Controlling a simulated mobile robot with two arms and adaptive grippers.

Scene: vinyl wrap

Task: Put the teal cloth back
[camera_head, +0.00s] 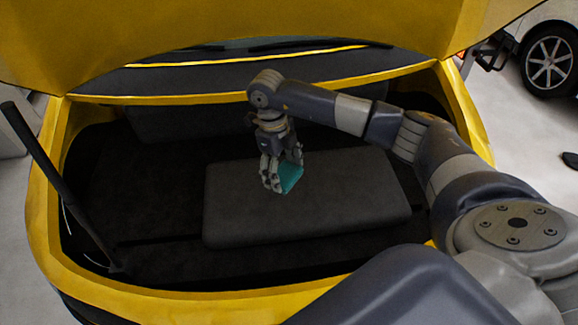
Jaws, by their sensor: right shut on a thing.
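The teal cloth (291,178) is a small folded piece between the fingers of my right gripper (282,180). The gripper points down and is shut on the cloth. It is over the dark grey flat block (330,210) inside the car's open front compartment. I cannot tell whether the cloth touches the block's top. Part of the cloth is hidden by the fingers. My left gripper is not in view.
The yellow car's rim (180,303) surrounds the dark compartment, with the raised hood (250,25) above. A black strut (60,185) slants along the left side. The compartment floor (150,200) left of the block is clear. A white car (545,60) stands at the upper right.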

